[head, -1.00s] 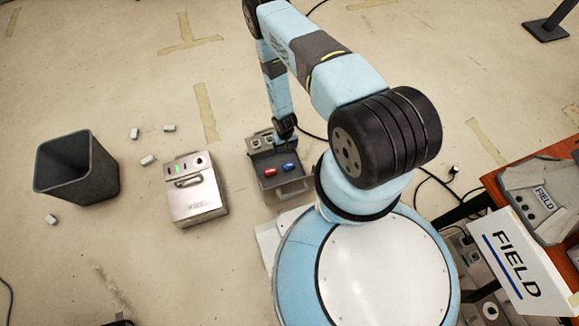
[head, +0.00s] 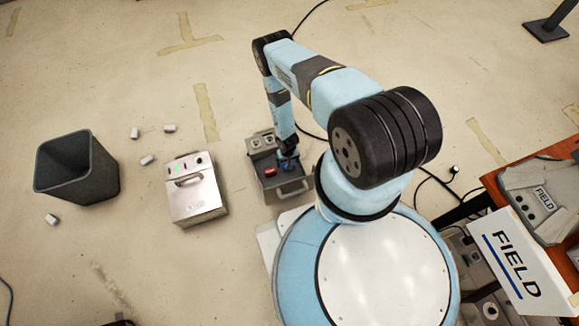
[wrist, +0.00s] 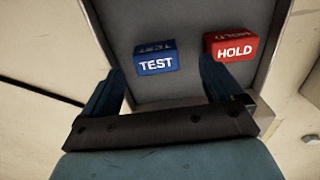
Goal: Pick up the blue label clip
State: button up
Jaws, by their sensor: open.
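The blue label clip (wrist: 156,62), marked TEST, lies in the grey tray of an open case (head: 262,190). In the wrist view it sits ahead of and between the two fingers of my gripper (wrist: 163,70). In the head view my gripper (head: 287,157) is low over the case and mostly hides the blue clip. The gripper is open and nothing is held. I cannot tell whether the fingers touch the clip. A red label clip (wrist: 232,47), marked HOLD, lies to the right, close to the right finger; it also shows in the head view (head: 270,172).
A closed silver case (head: 197,205) with a green light stands left of the open case. A dark bin (head: 100,175) stands further left, with several small white pieces (head: 148,160) on the floor around it. A FIELD sign (head: 515,260) stands at right.

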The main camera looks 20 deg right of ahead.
jog(key=shift+w+d+f, duration=0.1)
jog(key=shift+d+f, duration=0.05)
jog(key=shift+f, duration=1.15)
jog(key=shift+w+d+f, duration=0.1)
jog(key=shift+d+f, duration=0.05)
jog(key=shift+f, duration=1.15)
jog(key=shift+c, duration=0.3)
jog(key=c, duration=1)
jog(key=shift+o, duration=0.2)
jog(key=shift+r, duration=0.15)
